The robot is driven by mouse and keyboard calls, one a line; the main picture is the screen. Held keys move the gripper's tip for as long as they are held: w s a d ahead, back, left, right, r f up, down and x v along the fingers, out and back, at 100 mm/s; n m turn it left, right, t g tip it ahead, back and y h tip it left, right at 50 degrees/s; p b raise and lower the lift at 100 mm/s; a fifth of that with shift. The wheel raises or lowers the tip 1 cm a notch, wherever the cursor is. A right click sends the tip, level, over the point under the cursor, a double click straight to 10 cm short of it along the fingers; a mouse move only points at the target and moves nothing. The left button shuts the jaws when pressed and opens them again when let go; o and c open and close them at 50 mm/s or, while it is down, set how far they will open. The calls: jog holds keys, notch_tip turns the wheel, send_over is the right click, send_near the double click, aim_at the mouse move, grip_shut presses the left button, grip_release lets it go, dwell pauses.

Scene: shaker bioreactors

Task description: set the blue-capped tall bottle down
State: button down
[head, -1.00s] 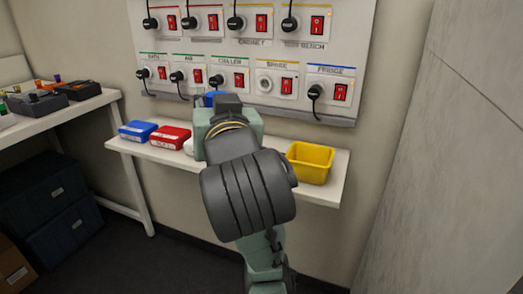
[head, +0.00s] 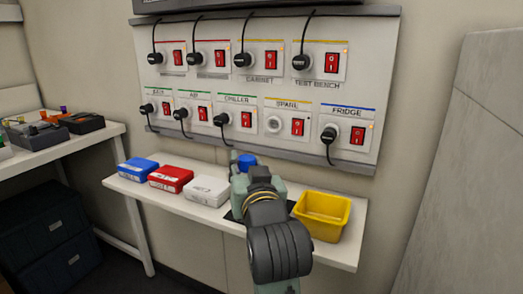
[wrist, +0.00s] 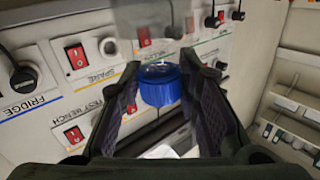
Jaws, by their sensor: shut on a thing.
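The tall bottle's blue cap (head: 247,162) shows just beyond my gripper (head: 240,172), above the narrow white shelf (head: 335,252). My arm hides the bottle's body and base in the head view, so I cannot tell whether it touches the shelf. In the wrist view the blue cap (wrist: 158,86) sits between the two dark fingers of my gripper (wrist: 160,72), which is shut on the bottle. A pale see-through shape is above the cap there. A dark mat (head: 231,214) shows partly on the shelf beneath my gripper.
A blue box (head: 138,170), a red box (head: 171,179) and a white box (head: 206,190) stand left of my gripper. A yellow bin (head: 321,215) stands close on the right. A switch panel (head: 205,130) with hanging plugs and cables is behind the shelf.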

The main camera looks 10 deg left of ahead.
jog(key=w+f+p, duration=0.1)
jog(key=w+f, duration=0.3)
jog(key=w, duration=0.5)
jog(key=shift+w+d+f+p, duration=0.25)
jog(key=shift+w+d+p, duration=0.1)
jog(key=shift+p, duration=0.05)
jog(key=c, duration=1.2)
grip_release()
jog(key=shift+f, duration=0.1)
